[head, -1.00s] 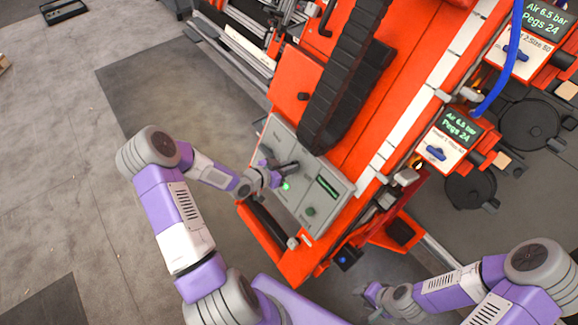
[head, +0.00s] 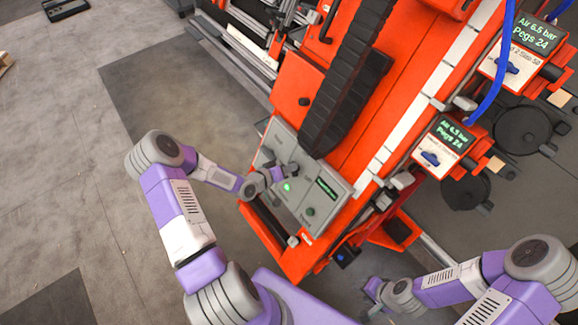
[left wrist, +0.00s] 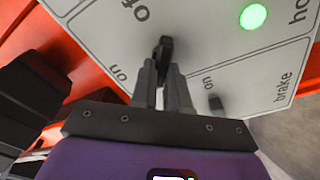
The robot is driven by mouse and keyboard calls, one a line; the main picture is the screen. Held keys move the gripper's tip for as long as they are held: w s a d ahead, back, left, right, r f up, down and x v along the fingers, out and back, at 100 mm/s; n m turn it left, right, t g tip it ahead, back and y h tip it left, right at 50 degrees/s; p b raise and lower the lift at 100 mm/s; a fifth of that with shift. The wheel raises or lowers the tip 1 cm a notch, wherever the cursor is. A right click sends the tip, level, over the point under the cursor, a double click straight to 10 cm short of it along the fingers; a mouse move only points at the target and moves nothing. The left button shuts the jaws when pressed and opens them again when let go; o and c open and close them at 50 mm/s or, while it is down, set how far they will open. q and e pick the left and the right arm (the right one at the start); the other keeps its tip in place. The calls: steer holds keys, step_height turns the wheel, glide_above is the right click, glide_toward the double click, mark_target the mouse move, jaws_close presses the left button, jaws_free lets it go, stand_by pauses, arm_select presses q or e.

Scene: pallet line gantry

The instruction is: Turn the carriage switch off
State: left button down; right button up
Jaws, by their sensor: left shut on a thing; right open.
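The grey control panel (head: 325,205) is on the orange gantry carriage in the head view. My left gripper (head: 279,173) is at its upper left part. In the left wrist view my left gripper (left wrist: 165,80) is shut on a dark switch handle (left wrist: 165,47), between the printed words "of..." and "on". The switch's own name is not readable, so I cannot confirm it is the carriage switch. A second dark handle (left wrist: 216,103) stands beside "on" and "brake". A green lamp (left wrist: 253,16) is lit. My right gripper (head: 376,292) is open and empty, low in the head view.
A black cable chain (head: 345,85) runs up the orange carriage beside the panel. A black handle bar (head: 267,222) lies along the panel's lower left edge. Two stations with screens and blue knobs (head: 430,158) stand at right.

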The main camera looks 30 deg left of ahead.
arm_select(q)
steer(key=n+p, duration=0.1)
steer(key=n, duration=0.2)
steer(key=shift+n, duration=0.4)
steer(key=shift+s+a+f+n+y+p, duration=0.1)
steer(key=shift+n+y+p, duration=0.1)
steer(key=shift+n, duration=0.7)
steer(key=shift+f+n+y+p, duration=0.1)
steer(key=shift+n+p, duration=0.05)
steer(key=shift+n, duration=0.75)
steer(key=c, duration=1.1)
jaws_free()
steer(key=p+v, duration=0.1)
steer(key=v, duration=0.6)
steer(key=shift+s+r, duration=0.2)
steer(key=shift+r, duration=0.1)
